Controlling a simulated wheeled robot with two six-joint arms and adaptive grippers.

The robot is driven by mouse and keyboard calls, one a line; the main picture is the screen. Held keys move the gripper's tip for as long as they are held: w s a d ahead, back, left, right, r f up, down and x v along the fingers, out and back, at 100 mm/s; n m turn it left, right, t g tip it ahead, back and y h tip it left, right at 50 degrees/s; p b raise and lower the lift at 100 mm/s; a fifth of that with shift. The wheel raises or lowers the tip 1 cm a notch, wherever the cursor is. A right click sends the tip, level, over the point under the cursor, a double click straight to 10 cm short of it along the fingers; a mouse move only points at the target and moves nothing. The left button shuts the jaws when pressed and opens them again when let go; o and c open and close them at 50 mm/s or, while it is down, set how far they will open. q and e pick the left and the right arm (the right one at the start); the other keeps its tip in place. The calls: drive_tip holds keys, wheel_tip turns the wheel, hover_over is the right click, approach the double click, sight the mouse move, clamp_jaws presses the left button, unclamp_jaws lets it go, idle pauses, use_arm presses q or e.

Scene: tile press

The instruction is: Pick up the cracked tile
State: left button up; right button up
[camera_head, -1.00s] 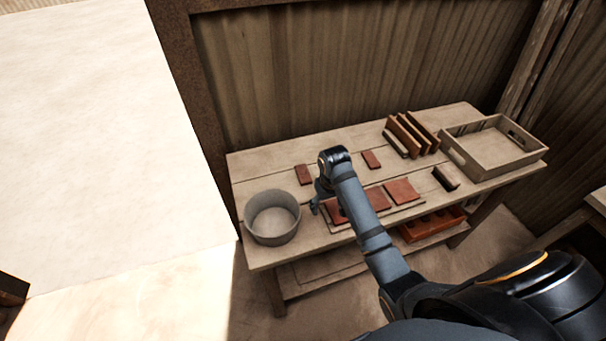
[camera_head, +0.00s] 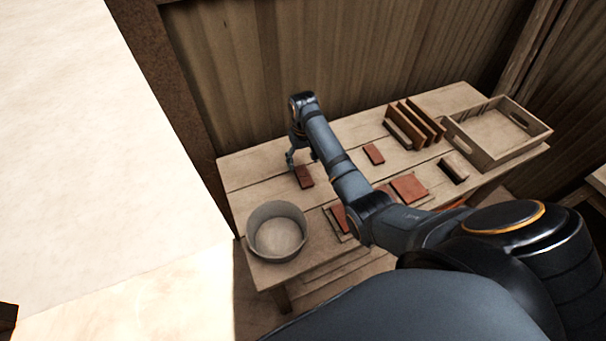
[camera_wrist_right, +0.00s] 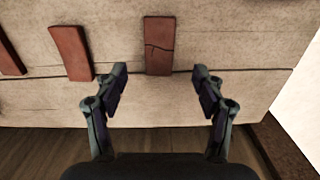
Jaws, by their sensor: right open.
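The cracked tile (camera_wrist_right: 159,45) is a small red-brown rectangle with a dark crack across it. It lies flat on the wooden table in the right wrist view, just beyond and between my fingertips. In the head view it is the tile (camera_head: 304,177) at the back left of the table. My right gripper (camera_wrist_right: 160,73) is open and empty, its fingers spread wider than the tile. In the head view my right gripper (camera_head: 291,158) is beside the tile's far left end, partly hidden by its own wrist. My left gripper is not in view.
A second tile (camera_head: 373,153) lies to the right. A grey round bin (camera_head: 256,226) stands at the table's front left. More red tiles (camera_head: 409,187) lie at the front, partly behind my arm. A rack (camera_head: 402,133) and a wooden tray (camera_head: 482,164) stand at the right.

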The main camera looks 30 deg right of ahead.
sight(304, 175)
drive_tip(key=shift+w+f, duration=0.15)
drive_tip(key=shift+f, duration=0.4)
drive_tip(key=shift+w+f, duration=0.15)
drive_tip(key=shift+f, duration=0.4)
drive_tip(key=shift+s+f+p, duration=0.15)
drive_tip(key=shift+f+p, duration=0.45)
drive_tip(key=shift+f, duration=0.35)
wheel_tip(304, 175, down, 3)
drive_tip(key=shift+d+f, duration=0.1)
drive_tip(key=shift+f, duration=0.15)
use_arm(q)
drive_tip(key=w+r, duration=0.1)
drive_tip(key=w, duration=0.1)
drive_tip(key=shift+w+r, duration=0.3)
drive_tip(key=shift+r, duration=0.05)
use_arm(e)
clamp_jaws()
